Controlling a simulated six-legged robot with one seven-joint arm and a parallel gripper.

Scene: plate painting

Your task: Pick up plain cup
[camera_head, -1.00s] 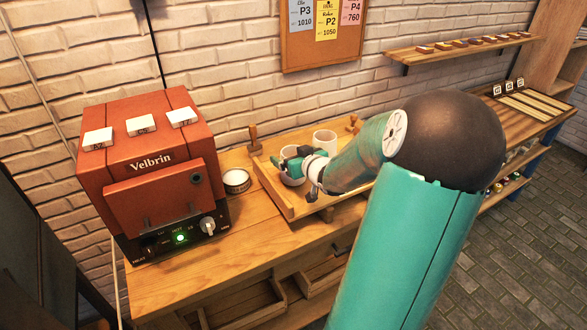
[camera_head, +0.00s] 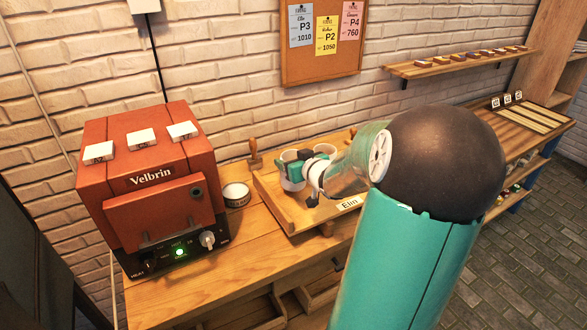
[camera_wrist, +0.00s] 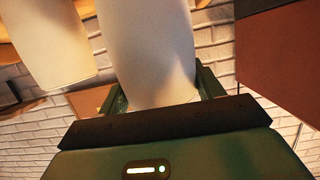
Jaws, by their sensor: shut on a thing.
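My gripper (camera_head: 300,170) is shut on a plain pale cup (camera_head: 289,183), which it holds above the wooden tray (camera_head: 283,213). In the wrist view the held cup (camera_wrist: 145,50) stands between the two green fingers (camera_wrist: 160,92), with its far end out of the picture. A second pale cup (camera_head: 326,149) is on the tray behind my gripper, partly hidden by it. A pale cup (camera_wrist: 45,50) also shows beside the held one in the wrist view.
A red kiln-like box marked Velbrin (camera_head: 150,185) stands at the left, with a small round white container (camera_head: 236,195) beside it. A wooden stamp-like tool (camera_head: 254,155) stands behind the tray. The "Elin" label (camera_head: 349,203) is on the tray's front. The bench front (camera_head: 215,268) is clear.

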